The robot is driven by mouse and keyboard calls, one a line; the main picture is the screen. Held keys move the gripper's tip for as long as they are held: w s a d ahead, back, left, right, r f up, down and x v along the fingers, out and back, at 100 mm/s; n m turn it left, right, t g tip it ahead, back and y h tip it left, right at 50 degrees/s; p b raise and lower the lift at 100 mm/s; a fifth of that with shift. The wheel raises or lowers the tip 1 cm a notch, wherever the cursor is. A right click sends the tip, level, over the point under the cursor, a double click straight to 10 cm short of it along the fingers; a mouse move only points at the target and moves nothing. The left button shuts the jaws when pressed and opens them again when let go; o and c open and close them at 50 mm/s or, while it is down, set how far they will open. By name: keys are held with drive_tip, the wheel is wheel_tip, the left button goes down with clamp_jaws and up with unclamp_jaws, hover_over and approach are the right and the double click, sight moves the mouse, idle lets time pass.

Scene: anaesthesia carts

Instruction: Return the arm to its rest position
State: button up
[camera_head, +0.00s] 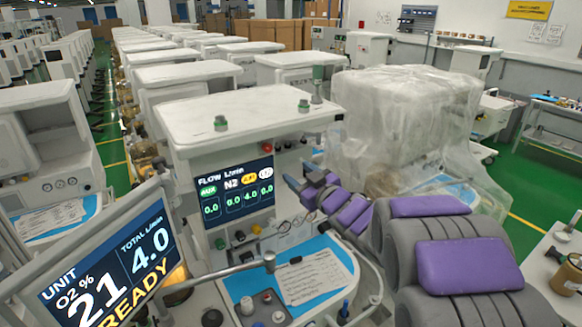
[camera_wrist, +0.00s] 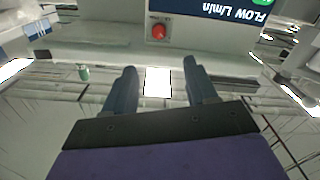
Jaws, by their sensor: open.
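My arm, grey with purple panels, reaches from the lower right of the head view toward the cart (camera_head: 250,110) in the middle. My gripper (camera_head: 299,174) is at its end, just right of the cart's flow display (camera_head: 236,196). In the wrist view my gripper (camera_wrist: 159,72) shows two dark fingers spread apart with nothing between them. The picture there is upside down. A red button (camera_wrist: 158,32) on the cart's face lies beyond the fingertips, and it also shows in the head view (camera_head: 266,148). I see no contact between the fingers and the cart.
A tilted monitor (camera_head: 110,262) stands at the lower left. A clipboard paper (camera_head: 313,277) lies on the cart's blue work surface below my arm. A plastic-wrapped unit (camera_head: 405,120) stands behind my arm. Rows of carts fill the left, and green floor (camera_head: 535,175) is open at the right.

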drive_tip(key=shift+v, duration=0.8)
drive_tip(key=shift+d, duration=0.1)
drive_tip(key=s+d+f+m+g+h, duration=0.3)
drive_tip(key=s+d+f+m+h, duration=0.1)
drive_tip(key=s+d+h, duration=0.3)
drive_tip(key=s+d+f+m+g+h, duration=0.2)
drive_tip(key=s+d+f+m+h, duration=0.2)
drive_tip(key=s+d, duration=0.4)
drive_tip(key=s+f+g, duration=0.2)
drive_tip(key=s+g, duration=0.2)
drive_tip(key=s, duration=0.7)
drive_tip(key=s+a+f+m+g+b, duration=0.1)
drive_tip(key=s+g, duration=0.3)
drive_tip(key=s, duration=0.7)
drive_tip(key=s+a+f+m+g+y, duration=0.1)
drive_tip(key=s+f+g, duration=0.2)
drive_tip(key=s, duration=0.8)
drive_tip(key=shift+f+g+b, duration=0.35)
drive_tip(key=shift+g, duration=0.05)
drive_tip(key=shift+a, duration=0.1)
